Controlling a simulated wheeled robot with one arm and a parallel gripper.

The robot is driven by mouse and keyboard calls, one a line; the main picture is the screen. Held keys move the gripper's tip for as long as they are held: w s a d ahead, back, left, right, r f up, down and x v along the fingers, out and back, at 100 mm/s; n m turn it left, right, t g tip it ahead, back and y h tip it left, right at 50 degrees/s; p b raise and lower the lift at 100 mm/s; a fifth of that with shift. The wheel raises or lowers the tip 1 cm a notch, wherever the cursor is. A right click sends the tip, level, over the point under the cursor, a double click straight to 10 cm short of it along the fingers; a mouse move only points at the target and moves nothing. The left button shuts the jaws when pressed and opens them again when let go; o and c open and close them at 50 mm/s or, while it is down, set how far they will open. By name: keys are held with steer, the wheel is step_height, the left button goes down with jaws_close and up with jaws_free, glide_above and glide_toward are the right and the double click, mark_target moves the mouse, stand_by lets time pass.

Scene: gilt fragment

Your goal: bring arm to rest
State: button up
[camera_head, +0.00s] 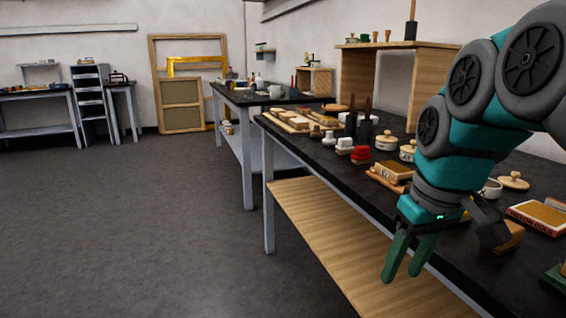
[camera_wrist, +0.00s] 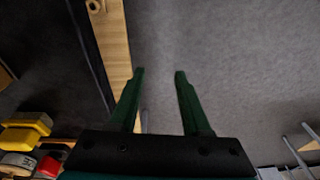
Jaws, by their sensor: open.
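My gripper (camera_head: 405,258) hangs down at the front edge of the black workbench (camera_head: 480,265), with its two green fingers apart and nothing between them. In the wrist view my gripper (camera_wrist: 160,73) is also open and empty. The grey floor (camera_wrist: 215,45) lies beyond its fingertips. The wooden lower shelf (camera_wrist: 115,50) runs beside the left finger. My arm reaches in from the upper right of the head view and hides part of the bench.
The bench holds wooden blocks (camera_head: 290,121), a red-topped block (camera_head: 361,154), lidded pots (camera_head: 387,140) and a boxed book (camera_head: 540,216). A wooden stand (camera_head: 400,85) rises behind. Another bench (camera_head: 265,97) and frames (camera_head: 182,105) stand farther back. Open floor (camera_head: 130,230) fills the left.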

steer(key=s+a+f+m+g, duration=0.1)
steer(key=s+f, duration=0.7)
steer(key=f, duration=0.2)
steer(key=s+a+f+m+g+h, duration=0.1)
steer(key=s+a+f+m+g, duration=0.1)
steer(key=s+f, duration=0.6)
step_height(320, 180, down, 3)
steer(key=shift+s+f, duration=0.2)
steer(key=shift+s, duration=0.2)
